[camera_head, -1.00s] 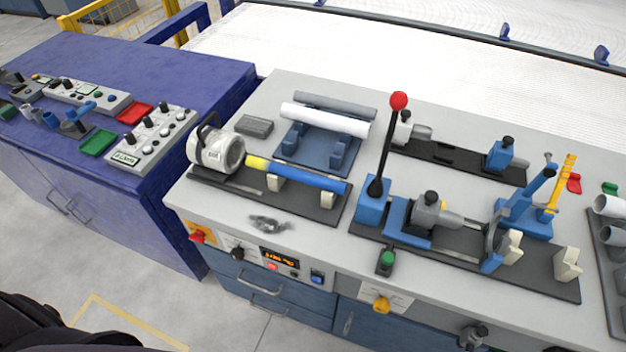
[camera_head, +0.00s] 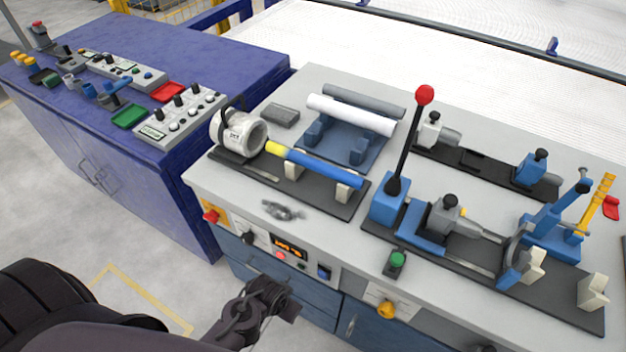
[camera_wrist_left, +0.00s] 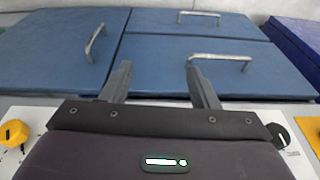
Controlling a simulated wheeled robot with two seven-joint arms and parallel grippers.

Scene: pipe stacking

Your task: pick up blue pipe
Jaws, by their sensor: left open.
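The blue pipe (camera_head: 318,168) has a yellow end section and lies on cream supports over a dark base plate. Its yellow end points at the white round machine (camera_head: 238,133). My left gripper (camera_head: 274,299) is low in front of the cabinet, below the tabletop and apart from the pipe. In the left wrist view its two fingers (camera_wrist_left: 158,85) stand apart with nothing between them, facing the blue drawers. The pipe is not visible in the left wrist view. My right gripper is not in view.
White and grey pipes (camera_head: 350,114) lie on a blue cradle behind the blue pipe. A tall lever with a red knob (camera_head: 425,95) stands to its right. A small metal part (camera_head: 283,210) lies near the table's front. Knobs stick out along the front panel (camera_head: 270,245).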

